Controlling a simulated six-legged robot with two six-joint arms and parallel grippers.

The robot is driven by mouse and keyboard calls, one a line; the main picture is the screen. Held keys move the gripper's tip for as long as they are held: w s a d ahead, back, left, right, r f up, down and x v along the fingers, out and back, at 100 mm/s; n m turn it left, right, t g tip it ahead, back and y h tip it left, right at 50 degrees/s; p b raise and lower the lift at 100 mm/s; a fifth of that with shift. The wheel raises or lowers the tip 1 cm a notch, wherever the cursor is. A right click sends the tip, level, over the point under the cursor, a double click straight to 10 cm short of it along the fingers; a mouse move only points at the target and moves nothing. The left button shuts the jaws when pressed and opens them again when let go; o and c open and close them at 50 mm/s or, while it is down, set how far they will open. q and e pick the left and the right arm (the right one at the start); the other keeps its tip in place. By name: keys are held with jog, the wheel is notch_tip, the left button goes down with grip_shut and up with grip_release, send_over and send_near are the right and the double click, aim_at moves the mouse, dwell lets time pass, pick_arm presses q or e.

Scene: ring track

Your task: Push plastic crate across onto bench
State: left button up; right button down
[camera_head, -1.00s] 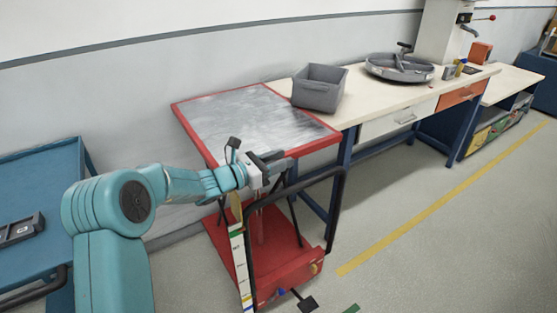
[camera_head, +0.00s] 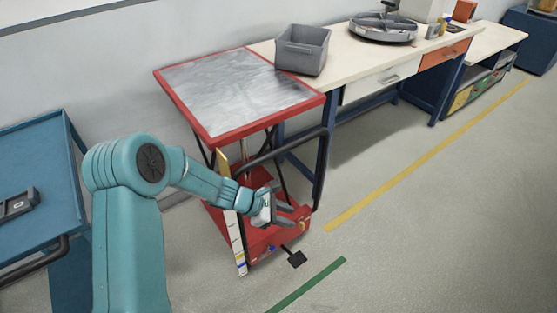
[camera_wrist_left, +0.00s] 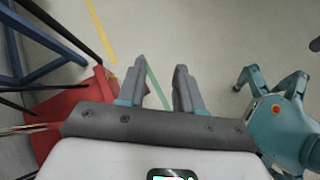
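The grey plastic crate (camera_head: 301,54) stands upright on the left end of the pale bench top (camera_head: 345,58). It is close to the edge of the red lift table, whose grey metal top (camera_head: 225,95) is bare. My left gripper (camera_head: 287,202) is low in front of the lift table, below its top and apart from the crate. In the left wrist view its two dark fingers (camera_wrist_left: 158,88) are spread with only floor between them. My right gripper is not in view.
A round grey tray (camera_head: 383,28) is further right on the bench. The lift table's red base (camera_head: 270,215), black handle frame (camera_head: 322,165) and pedal (camera_head: 296,259) are near my gripper. A blue cart (camera_head: 40,165) is at left. Floor right of the yellow line (camera_head: 400,174) is clear.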

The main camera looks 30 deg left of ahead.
pick_arm(q)
jog(key=s+d+f+m+g+y+p, duration=0.1)
jog(key=s+d+f+m+g+p, duration=0.1)
jog(key=s+m, duration=0.5)
jog(key=s+d+f+m+g+y+p, duration=0.1)
jog(key=s+d+f+m, duration=0.1)
jog(key=s+d+m, duration=0.2)
jog(key=s+d+f+m+g+y+p, duration=0.1)
jog(key=s+d+f+m+g+p, duration=0.1)
jog(key=s+m, duration=0.7)
jog(key=s+d+f, duration=0.1)
jog(key=s, duration=0.3)
jog(key=shift+d+m+g+y+p, duration=0.3)
jog(key=shift+d+m+y, duration=0.05)
jog(key=shift+m+y, duration=0.05)
jog(key=shift+s+a+f, duration=0.1)
jog(key=shift+s+a, duration=0.05)
jog(key=shift+a, duration=0.05)
